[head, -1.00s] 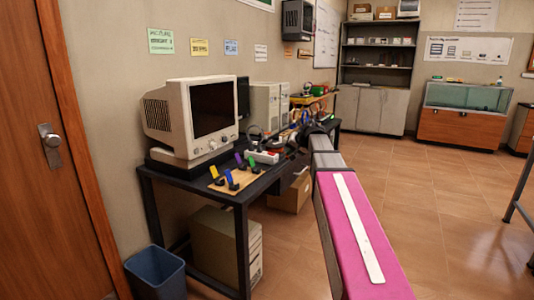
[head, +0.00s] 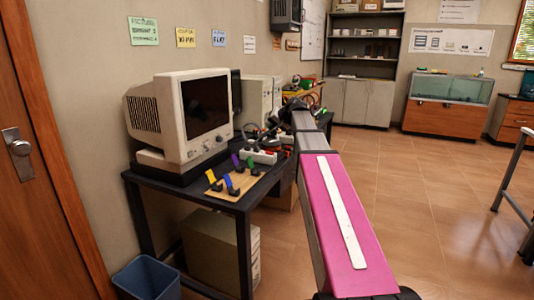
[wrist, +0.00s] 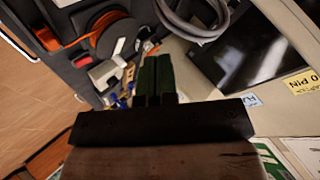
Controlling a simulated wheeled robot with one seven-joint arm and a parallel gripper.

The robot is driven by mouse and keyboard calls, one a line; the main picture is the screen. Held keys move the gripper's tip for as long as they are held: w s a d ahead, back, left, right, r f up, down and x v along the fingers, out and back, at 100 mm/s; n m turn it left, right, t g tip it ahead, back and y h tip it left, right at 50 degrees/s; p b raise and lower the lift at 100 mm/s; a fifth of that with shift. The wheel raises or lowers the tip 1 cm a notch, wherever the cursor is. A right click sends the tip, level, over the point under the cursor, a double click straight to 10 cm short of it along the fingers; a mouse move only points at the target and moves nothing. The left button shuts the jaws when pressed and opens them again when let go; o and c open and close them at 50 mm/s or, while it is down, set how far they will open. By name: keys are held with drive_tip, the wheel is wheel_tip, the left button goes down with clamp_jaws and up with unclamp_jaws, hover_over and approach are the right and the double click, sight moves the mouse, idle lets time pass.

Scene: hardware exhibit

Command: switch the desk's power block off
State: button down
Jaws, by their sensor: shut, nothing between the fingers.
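The power block (head: 262,156), a white strip with a red spot, lies on the black desk (head: 240,207) behind a wooden board with coloured levers. In the wrist view a white piece (wrist: 103,72) beside the fingers may be the block, but I cannot be sure. My gripper (wrist: 150,67) shows in the wrist view with its dark green fingers together and empty, pointing toward the desk clutter. In the head view my arm reaches over the desk's right side, and the fingers cannot be made out. The block's switch position is too small to tell.
An old monitor (head: 185,115) stands on the desk's left half. The lever board (head: 232,184) is at the front edge. An orange cable reel (wrist: 112,36) and a grey cable loop (wrist: 197,22) lie near my fingers. A blue bin (head: 147,280) stands at lower left.

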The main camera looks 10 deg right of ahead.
drive_tip(key=shift+w+a+f, duration=0.1)
drive_tip(key=shift+a+f, duration=0.05)
drive_tip(key=shift+f, duration=1.3)
drive_tip(key=shift+w+a+f, duration=0.1)
drive_tip(key=shift+a+f, duration=0.05)
drive_tip(key=shift+f, duration=1.3)
drive_tip(key=shift+w+a+f, duration=0.1)
drive_tip(key=shift+a+f, duration=0.05)
drive_tip(key=shift+f, duration=1.3)
drive_tip(key=shift+f, duration=0.15)
drive_tip(key=shift+f, duration=0.25)
drive_tip(key=shift+f, duration=0.3)
drive_tip(key=shift+r, duration=0.1)
drive_tip(key=shift+r, duration=0.65)
drive_tip(key=shift+s+d+r, duration=0.1)
drive_tip(key=shift+d+r, duration=0.05)
drive_tip(key=shift+r, duration=1.1)
drive_tip(key=shift+s+d+r, duration=0.1)
drive_tip(key=shift+r, duration=1.15)
